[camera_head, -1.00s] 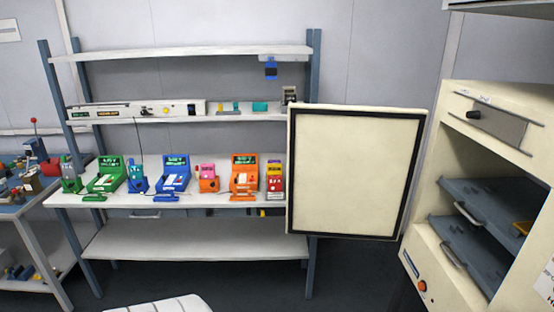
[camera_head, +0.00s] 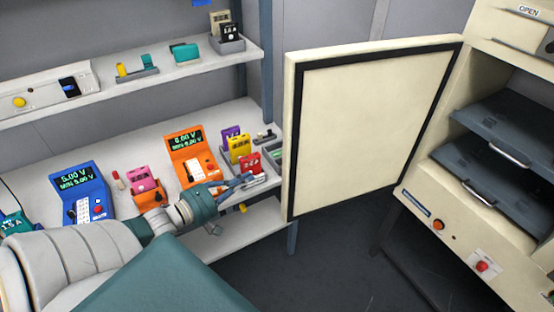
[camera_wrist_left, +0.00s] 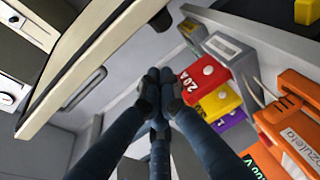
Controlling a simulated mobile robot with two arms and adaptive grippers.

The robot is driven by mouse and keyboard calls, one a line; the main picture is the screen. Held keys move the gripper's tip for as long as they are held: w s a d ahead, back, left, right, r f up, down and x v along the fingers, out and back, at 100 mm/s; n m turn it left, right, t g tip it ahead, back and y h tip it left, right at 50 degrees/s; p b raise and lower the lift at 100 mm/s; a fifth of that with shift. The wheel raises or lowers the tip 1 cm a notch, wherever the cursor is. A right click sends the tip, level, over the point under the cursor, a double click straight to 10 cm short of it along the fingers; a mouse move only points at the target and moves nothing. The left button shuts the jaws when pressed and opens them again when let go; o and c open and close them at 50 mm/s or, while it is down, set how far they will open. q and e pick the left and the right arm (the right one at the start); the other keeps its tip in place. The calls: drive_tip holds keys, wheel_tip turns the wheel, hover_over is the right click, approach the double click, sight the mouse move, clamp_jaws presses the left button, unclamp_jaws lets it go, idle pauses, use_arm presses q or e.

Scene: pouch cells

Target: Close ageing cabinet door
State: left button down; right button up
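The ageing cabinet (camera_head: 470,205) is cream, with dark shelves inside, and stands at the right of the head view. Its door (camera_head: 372,125) is wide open, showing its inner face with a black seal. In the left wrist view the door (camera_wrist_left: 95,45) runs obliquely at upper left, with a handle-like bar (camera_wrist_left: 84,89) beside its edge. My left gripper (camera_head: 257,181) is left of the door's free edge, apart from it, over the bench. In the left wrist view its fingertips (camera_wrist_left: 160,82) are together with nothing visible between them. My right gripper is out of view.
A shelf bench (camera_head: 120,150) holds orange and blue meters and small red, yellow and purple blocks (camera_head: 240,147) close to my left gripper. An upper shelf (camera_head: 130,85) runs above. Dark floor (camera_head: 340,250) lies clear below the door.

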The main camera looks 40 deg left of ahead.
use_arm(q)
drive_tip(key=w+d+r+t+h, duration=0.15)
drive_tip(key=w+r, duration=0.35)
drive_tip(key=w, duration=0.6)
drive_tip(key=shift+n+g+y, duration=0.25)
drive_tip(key=shift+n+y, duration=0.1)
drive_tip(key=shift+n, duration=0.15)
drive_tip(key=shift+s+d+f+p, duration=0.1)
drive_tip(key=shift+s+d+p, duration=0.4)
drive_tip(key=shift+d, duration=0.15)
drive_tip(key=shift+s+d+r+p, duration=0.1)
drive_tip(key=shift+s+d+p, duration=0.25)
drive_tip(key=shift+d+p, duration=0.3)
drive_tip(key=shift+s+d+f+p, duration=0.1)
drive_tip(key=shift+s+d+p, duration=0.35)
drive_tip(key=shift+d, duration=0.25)
